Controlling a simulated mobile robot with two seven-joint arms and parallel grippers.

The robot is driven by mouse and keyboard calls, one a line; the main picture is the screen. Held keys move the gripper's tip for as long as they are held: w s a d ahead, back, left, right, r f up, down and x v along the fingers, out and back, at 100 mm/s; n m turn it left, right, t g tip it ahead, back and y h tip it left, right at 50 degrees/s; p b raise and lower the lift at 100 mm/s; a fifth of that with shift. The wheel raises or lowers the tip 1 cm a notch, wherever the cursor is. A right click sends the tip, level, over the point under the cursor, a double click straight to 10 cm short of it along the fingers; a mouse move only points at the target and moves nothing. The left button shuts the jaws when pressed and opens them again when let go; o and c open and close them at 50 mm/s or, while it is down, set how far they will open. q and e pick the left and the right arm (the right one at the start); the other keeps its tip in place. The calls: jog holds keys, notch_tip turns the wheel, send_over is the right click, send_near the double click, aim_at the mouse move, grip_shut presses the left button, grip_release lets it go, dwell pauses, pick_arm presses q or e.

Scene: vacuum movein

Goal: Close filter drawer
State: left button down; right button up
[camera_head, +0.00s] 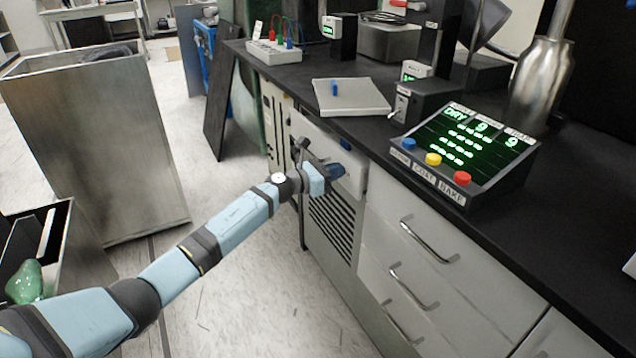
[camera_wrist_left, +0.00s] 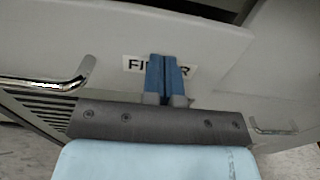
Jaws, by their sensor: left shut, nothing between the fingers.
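The filter drawer (camera_head: 313,133) is a pale panel under the black counter, above a dark vented grille. In the left wrist view its front (camera_wrist_left: 210,60) carries a white label (camera_wrist_left: 132,65) whose middle letters are hidden behind my fingers. My left gripper (camera_head: 337,171) reaches in from the left and is at the drawer front. Its blue fingers (camera_wrist_left: 162,78) are together with nothing between them, pointing at the label. I cannot tell whether the tips touch the panel, or how far the drawer stands out. My right gripper is not in view.
White drawers with metal handles (camera_head: 428,240) are right of the filter drawer. A control box (camera_head: 465,150) with lit text and coloured buttons stands on the counter (camera_head: 575,215). A large metal bin (camera_head: 110,150) stands at left. The floor (camera_head: 255,285) before the cabinets is clear.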

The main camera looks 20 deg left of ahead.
pick_arm(q)
jog(key=shift+x, duration=1.25)
jog(key=shift+r+b, duration=0.25)
jog(key=shift+b, duration=0.05)
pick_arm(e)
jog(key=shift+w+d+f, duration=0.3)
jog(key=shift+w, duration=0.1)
pick_arm(q)
jog(key=shift+r, duration=0.1)
